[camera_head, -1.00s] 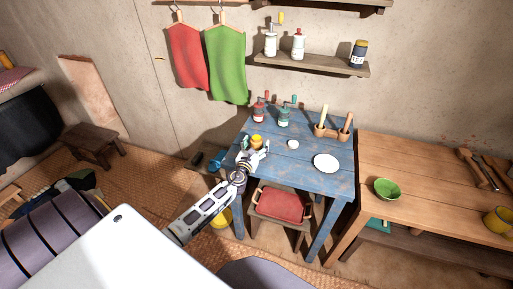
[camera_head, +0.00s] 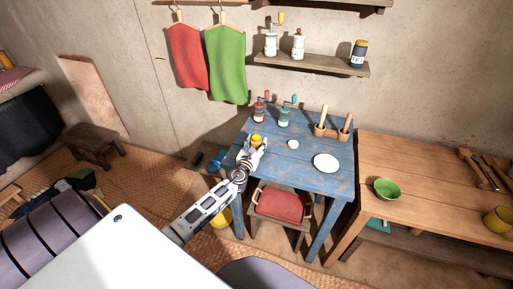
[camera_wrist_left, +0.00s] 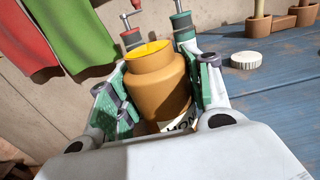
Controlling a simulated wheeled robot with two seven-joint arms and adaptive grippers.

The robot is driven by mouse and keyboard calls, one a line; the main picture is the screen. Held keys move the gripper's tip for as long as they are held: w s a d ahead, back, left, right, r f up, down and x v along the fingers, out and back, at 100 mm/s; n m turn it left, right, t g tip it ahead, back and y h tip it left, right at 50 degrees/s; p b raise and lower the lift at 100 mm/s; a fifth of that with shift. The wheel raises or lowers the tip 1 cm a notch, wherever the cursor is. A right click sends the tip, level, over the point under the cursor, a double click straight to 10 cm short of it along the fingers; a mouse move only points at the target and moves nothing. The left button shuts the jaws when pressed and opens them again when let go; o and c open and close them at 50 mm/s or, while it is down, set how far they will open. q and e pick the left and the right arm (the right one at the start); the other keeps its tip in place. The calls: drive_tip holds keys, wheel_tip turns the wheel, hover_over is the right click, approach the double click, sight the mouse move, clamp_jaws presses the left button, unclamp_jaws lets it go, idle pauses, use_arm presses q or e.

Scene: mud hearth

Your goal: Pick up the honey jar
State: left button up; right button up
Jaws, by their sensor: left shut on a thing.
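In the head view the jar (camera_head: 257,140) shows as a small yellow-orange shape at the left gripper (camera_head: 252,150), over the left part of the blue table (camera_head: 310,179). Its lower part is hidden by the gripper. A white round lid (camera_wrist_left: 246,60) lies on the table to the right. My right gripper is not in view.
A red grinder (camera_head: 259,115) and a green grinder (camera_head: 284,117) stand behind the jar. A white plate (camera_head: 326,163) and a wooden holder (camera_head: 331,133) are to the right.

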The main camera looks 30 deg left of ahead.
use_arm(q)
drive_tip(key=shift+c, duration=1.3)
drive_tip(key=shift+r, duration=0.25)
drive_tip(key=shift+r+p, duration=0.9)
drive_tip(key=shift+r, duration=0.3)
wheel_tip(320, 180, up, 6)
drive_tip(key=p, duration=0.2)
drive_tip(key=shift+f+p, duration=0.1)
drive_tip(key=shift+p, duration=0.25)
drive_tip(key=shift+r, duration=0.65)
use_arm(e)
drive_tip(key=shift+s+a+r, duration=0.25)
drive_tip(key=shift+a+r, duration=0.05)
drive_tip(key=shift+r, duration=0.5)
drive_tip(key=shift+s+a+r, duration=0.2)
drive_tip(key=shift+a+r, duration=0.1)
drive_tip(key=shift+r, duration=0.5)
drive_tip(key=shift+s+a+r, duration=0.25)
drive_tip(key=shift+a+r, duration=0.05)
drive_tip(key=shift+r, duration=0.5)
